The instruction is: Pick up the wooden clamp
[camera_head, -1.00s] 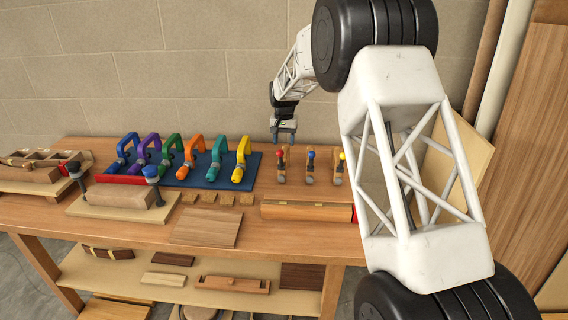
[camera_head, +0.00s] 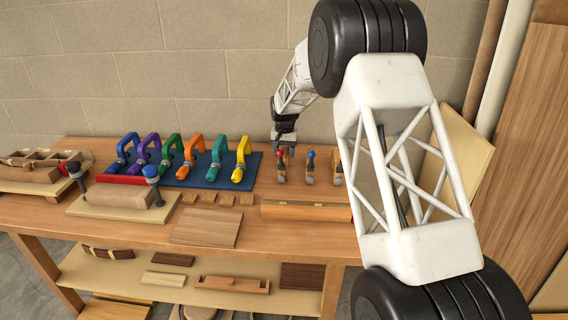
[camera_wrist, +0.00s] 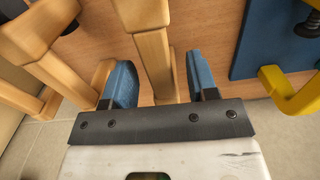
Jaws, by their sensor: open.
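Three wooden clamps stand in a row on the bench, with red, blue and yellow tips. The red-tipped wooden clamp (camera_head: 281,172) is nearest the blue mat; the blue-tipped one (camera_head: 310,174) and the yellow-tipped one (camera_head: 338,176) stand to its right. My gripper (camera_head: 285,151) is open, right at the top of the red-tipped clamp. In the wrist view, the blue-padded fingers of my gripper (camera_wrist: 160,66) stand on either side of a wooden clamp's bar (camera_wrist: 155,58). I see gaps on both sides of the bar there.
Other wooden clamps (camera_wrist: 40,35) stand close to the left finger in the wrist view. A blue mat (camera_head: 251,180) with several coloured clamps, including a yellow one (camera_head: 242,160), lies left of the row. A long wooden block (camera_head: 300,212) lies in front. The wall is behind.

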